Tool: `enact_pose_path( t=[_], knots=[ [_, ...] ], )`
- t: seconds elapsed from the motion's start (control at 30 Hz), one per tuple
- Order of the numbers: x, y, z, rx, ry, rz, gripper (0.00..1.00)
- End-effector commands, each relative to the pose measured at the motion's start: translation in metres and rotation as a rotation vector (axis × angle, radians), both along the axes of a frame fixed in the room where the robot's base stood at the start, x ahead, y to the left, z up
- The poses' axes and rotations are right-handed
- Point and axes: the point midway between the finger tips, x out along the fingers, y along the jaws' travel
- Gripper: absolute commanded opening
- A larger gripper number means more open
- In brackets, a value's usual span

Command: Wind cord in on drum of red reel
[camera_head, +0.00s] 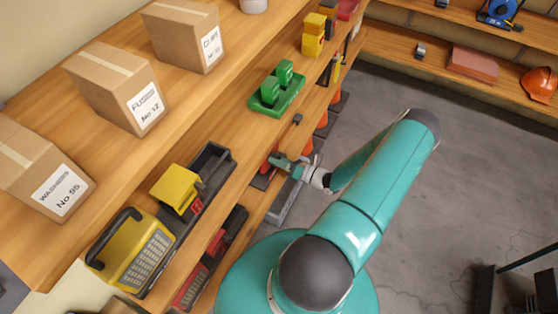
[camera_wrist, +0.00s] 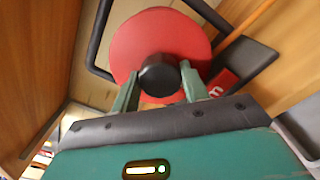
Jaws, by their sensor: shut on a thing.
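The red reel (camera_wrist: 140,40) shows in the wrist view as a round red disc in a black tube frame (camera_wrist: 98,40). A round black knob (camera_wrist: 158,75) stands out in front of the disc. My gripper (camera_wrist: 160,78) has one finger on each side of the knob and is shut on it. In the head view my gripper (camera_head: 277,160) is at the lower shelf, and a small red part of the reel (camera_head: 266,168) shows beside it. My gripper and wrist hide most of the reel there. I cannot make out the cord.
A green device (camera_head: 277,92) stands on the shelf (camera_head: 235,125) beyond my gripper. A yellow-and-black unit (camera_head: 130,250) stands nearer. Cardboard boxes (camera_head: 115,88) fill the upper shelf. The grey floor (camera_head: 470,150) to the right is mostly clear.

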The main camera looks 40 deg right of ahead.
Motion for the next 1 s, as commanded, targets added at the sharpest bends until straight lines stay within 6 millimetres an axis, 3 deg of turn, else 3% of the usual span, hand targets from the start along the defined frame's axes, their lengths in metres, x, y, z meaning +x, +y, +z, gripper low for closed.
enact_pose_path(
  t=[1.0],
  knots=[
    [0.0007, 0.0002, -0.0009, 0.906, 0.324, 0.001, 0.22]
  ],
)
